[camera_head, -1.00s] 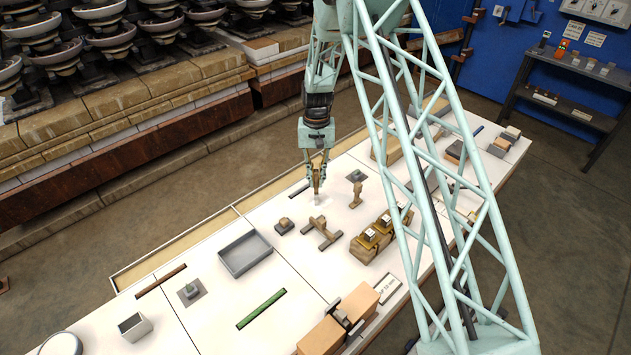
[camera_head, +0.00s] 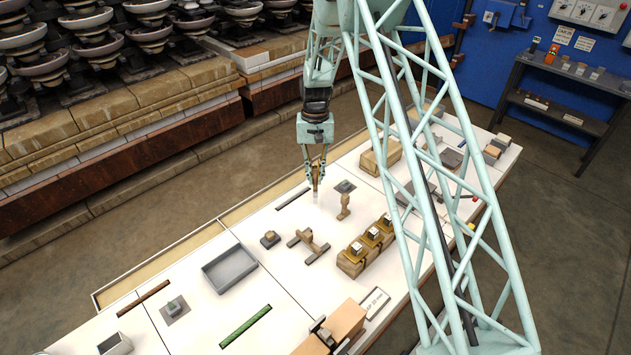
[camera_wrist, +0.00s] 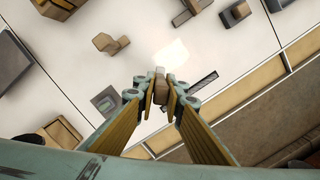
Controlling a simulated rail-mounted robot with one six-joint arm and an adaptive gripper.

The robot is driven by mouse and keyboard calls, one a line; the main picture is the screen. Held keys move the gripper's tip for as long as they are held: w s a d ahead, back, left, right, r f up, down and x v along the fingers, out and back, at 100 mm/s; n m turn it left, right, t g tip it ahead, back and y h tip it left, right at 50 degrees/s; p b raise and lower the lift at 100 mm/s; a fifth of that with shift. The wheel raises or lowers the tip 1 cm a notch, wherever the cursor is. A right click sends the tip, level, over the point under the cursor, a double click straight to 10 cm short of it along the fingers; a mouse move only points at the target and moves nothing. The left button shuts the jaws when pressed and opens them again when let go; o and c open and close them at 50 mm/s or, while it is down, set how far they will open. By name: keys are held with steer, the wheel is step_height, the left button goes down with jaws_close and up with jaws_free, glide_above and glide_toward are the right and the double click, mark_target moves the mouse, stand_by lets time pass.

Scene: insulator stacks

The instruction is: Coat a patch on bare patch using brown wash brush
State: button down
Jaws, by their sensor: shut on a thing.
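My gripper (camera_head: 317,172) points down above the white table and is shut on a slim wooden-handled tool (camera_head: 316,186), which looks like the brush. In the wrist view, its brown end (camera_wrist: 160,84) sits between my fingertips (camera_wrist: 161,92). The tool's lower end is at or just above the tabletop; contact cannot be told. A bright pale patch (camera_wrist: 172,54) lies on the table just beyond the tool in the wrist view. It may be the bare patch, but I cannot be sure. Bristles and any brown wash on them are too small to make out.
A wooden post (camera_head: 345,206) stands close right of my gripper, near a grey square plate (camera_head: 345,186). A dark strip (camera_head: 292,198) lies to the left. A wooden T-shaped rest (camera_head: 308,246), a block rack (camera_head: 352,264) and a grey tray (camera_head: 229,285) stand nearer.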

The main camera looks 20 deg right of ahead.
mark_target(316, 167)
steer(key=shift+w+r, duration=0.2)
steer(key=shift+r, duration=0.1)
steer(key=shift+s+r+p, duration=0.1)
steer(key=shift+r+p, duration=0.5)
steer(key=shift+r, duration=1.35)
steer(key=shift+s, duration=0.1)
